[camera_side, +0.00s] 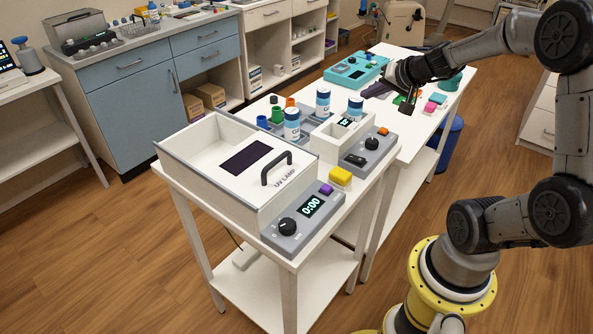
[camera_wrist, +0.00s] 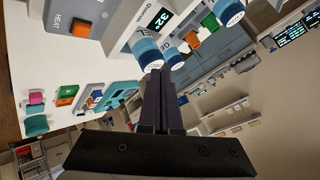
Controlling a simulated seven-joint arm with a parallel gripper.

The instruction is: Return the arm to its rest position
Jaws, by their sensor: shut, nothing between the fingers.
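My gripper (camera_side: 378,90) is at the end of my arm, above the back part of the white table in the side view. In the wrist view my gripper's two dark fingers (camera_wrist: 159,100) lie together, shut with nothing between them. The arm reaches in from the right of the side view, with the gripper pointing left. White-and-blue bottles show close to the fingertips in the wrist view, but I cannot tell whether any is touched.
A UV lamp box (camera_side: 200,150) with a black handle stands at the front of the bench. Bottles (camera_side: 291,124) stand behind it. A teal device (camera_side: 355,72) and small coloured blocks (camera_side: 437,98) are near my gripper. A blue bin (camera_side: 449,142) stands on the floor.

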